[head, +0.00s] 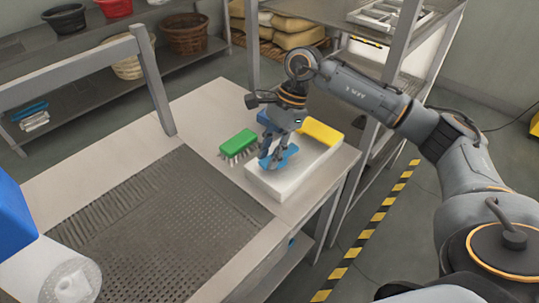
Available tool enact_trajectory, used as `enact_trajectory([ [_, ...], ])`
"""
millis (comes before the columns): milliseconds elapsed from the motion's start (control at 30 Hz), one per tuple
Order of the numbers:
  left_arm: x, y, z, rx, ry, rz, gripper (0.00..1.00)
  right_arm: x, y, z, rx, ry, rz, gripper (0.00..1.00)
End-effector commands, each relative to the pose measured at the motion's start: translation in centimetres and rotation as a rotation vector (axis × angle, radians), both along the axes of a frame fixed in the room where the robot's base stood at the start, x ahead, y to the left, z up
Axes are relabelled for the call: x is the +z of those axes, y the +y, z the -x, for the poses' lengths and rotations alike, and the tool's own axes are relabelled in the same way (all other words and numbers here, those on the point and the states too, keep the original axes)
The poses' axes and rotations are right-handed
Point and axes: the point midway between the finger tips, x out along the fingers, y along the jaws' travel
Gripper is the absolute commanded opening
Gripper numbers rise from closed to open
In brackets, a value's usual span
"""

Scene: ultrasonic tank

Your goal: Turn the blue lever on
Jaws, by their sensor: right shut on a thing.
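My right gripper (271,160) reaches down from above over a white block or tray (270,185) at the right end of the worktable. Its fingers are shut on a light-blue thing (289,153) at the near side of the tray. The fingers hide part of this thing, and I cannot tell whether it is the blue lever. No other blue lever is clear in view. A darker blue piece (265,117) shows behind the gripper. My left gripper is not in view.
A green brush (238,143) lies just left of the tray, and a yellow block (320,132) is on its far right. A perforated grey panel (150,225) fills the table's middle. A clear-ended white cylinder (76,280) is at lower left. A shelf rack (390,90) stands behind my right arm.

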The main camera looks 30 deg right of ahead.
Motion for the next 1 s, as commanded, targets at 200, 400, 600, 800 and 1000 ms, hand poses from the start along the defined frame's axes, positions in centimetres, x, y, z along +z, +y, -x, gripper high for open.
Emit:
enact_trajectory([
  [200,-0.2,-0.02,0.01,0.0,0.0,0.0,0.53,0.1,-0.04,-0.02,0.019,-0.002,0.001,0.0],
  [400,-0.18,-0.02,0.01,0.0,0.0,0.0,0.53,0.11,-0.05,-0.01,0.019,-0.003,0.001,0.0],
  [600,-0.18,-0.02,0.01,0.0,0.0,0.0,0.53,0.09,-0.04,0.0,0.019,-0.003,0.001,0.45],
  [800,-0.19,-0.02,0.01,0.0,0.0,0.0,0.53,0.04,-0.03,0.02,0.018,-0.001,0.001,0.49],
  [1000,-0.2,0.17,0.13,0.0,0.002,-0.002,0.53,0.44,-0.21,-0.05,0.017,-0.002,0.001,0.49],
])
